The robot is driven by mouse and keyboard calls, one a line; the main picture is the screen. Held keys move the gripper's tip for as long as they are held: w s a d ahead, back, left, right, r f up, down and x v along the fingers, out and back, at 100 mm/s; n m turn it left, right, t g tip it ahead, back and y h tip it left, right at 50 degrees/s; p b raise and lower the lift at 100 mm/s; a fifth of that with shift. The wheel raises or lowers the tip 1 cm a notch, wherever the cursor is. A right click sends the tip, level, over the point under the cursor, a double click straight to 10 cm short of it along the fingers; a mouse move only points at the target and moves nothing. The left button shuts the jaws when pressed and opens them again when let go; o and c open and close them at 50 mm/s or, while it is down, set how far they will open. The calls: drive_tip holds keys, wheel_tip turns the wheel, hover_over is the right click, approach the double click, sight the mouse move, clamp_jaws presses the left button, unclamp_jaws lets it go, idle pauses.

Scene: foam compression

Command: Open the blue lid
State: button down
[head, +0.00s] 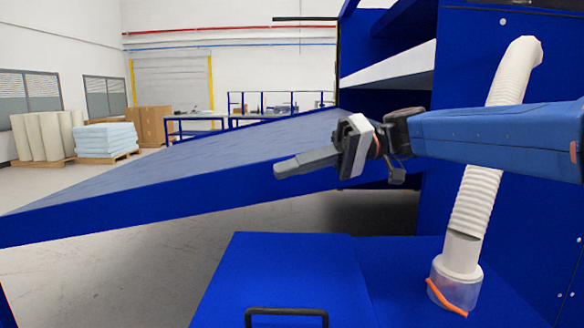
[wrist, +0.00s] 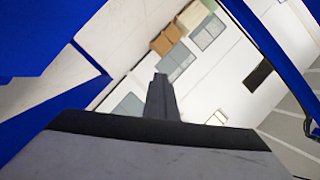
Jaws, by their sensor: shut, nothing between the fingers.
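The blue lid (head: 285,275) is a flat panel at the bottom centre of the head view, with a black bar handle (head: 286,312) near its front edge. It lies flat, flush with the blue surface to its right. My gripper (head: 279,171) is above and behind the lid, apart from it, pointing left in front of the sloping table. Its fingers are together and empty. In the wrist view the dark fingers (wrist: 161,95) stick up in the middle. The lid's handle cannot be made out in the wrist view.
A long blue table with a grey top (head: 180,172) stretches left behind my gripper. A white ribbed hose (head: 475,205) with a clear collar (head: 455,285) rises right of the lid, beside a tall blue cabinet (head: 450,60). The space directly above the lid is free.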

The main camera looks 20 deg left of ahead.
idle(0.7)
drive_tip(key=c, duration=1.8)
unclamp_jaws()
drive_tip(key=shift+c, duration=0.2)
drive_tip(key=v, duration=1.7)
drive_tip(key=shift+d, duration=0.2)
drive_tip(key=shift+w, duration=0.1)
clamp_jaws()
